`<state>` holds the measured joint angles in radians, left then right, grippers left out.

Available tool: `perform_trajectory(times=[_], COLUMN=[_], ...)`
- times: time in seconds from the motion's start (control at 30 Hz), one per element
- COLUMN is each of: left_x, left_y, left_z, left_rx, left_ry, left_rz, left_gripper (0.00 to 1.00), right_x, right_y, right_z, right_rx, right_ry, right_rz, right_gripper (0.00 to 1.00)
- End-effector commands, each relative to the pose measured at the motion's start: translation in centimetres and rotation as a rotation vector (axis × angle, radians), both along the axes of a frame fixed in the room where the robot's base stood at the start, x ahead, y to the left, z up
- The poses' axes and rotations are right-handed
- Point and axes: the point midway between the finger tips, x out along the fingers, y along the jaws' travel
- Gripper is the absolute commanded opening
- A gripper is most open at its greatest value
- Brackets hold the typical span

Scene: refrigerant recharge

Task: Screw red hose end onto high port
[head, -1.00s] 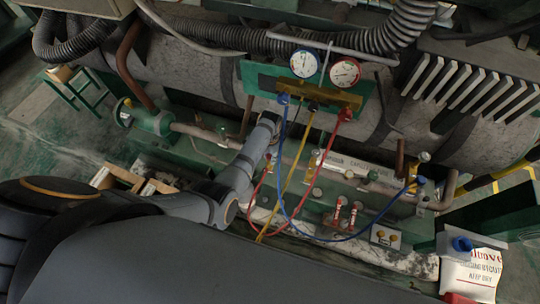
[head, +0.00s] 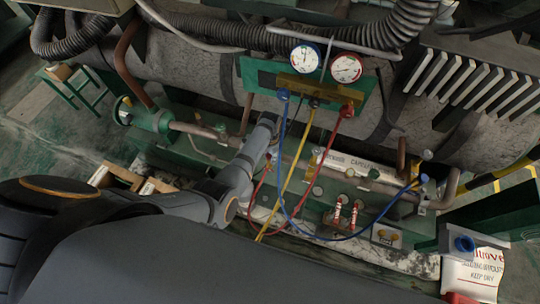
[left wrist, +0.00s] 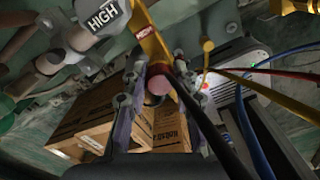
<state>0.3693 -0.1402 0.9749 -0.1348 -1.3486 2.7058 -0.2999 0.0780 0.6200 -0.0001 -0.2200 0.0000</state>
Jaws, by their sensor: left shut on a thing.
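In the left wrist view my left gripper (left wrist: 158,75) is shut on the red hose end (left wrist: 158,86), whose round pinkish face shows between the fingers. I cannot clearly make out the high port's threads. My right gripper is not in view.
The yellow hose (head: 297,175) and blue hose (head: 340,238) hang near my left arm. Wooden boxes (left wrist: 95,115) lie below the gripper. Two red-and-white fittings (head: 346,212) stand on the green base. A white bag (head: 478,272) is at the lower right.

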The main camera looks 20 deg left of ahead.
Motion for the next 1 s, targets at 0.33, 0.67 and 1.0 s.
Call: perform_trajectory(times=[0.33, 0.67, 1.0], left_x=[0.0, 0.1, 0.0], left_y=[0.0, 0.0, 0.0], left_z=[0.0, -0.2, 0.0], left_rx=[0.0, 0.001, 0.001], left_ry=[0.0, -0.001, 0.0], left_rz=[-0.088, -0.318, -0.464], left_gripper=[0.0, 0.0, 0.0], right_x=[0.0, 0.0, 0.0], right_y=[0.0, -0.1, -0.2], right_z=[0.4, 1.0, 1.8], right_rx=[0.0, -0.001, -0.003], right_ry=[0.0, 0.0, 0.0], right_rz=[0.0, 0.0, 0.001], right_gripper=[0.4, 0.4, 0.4])
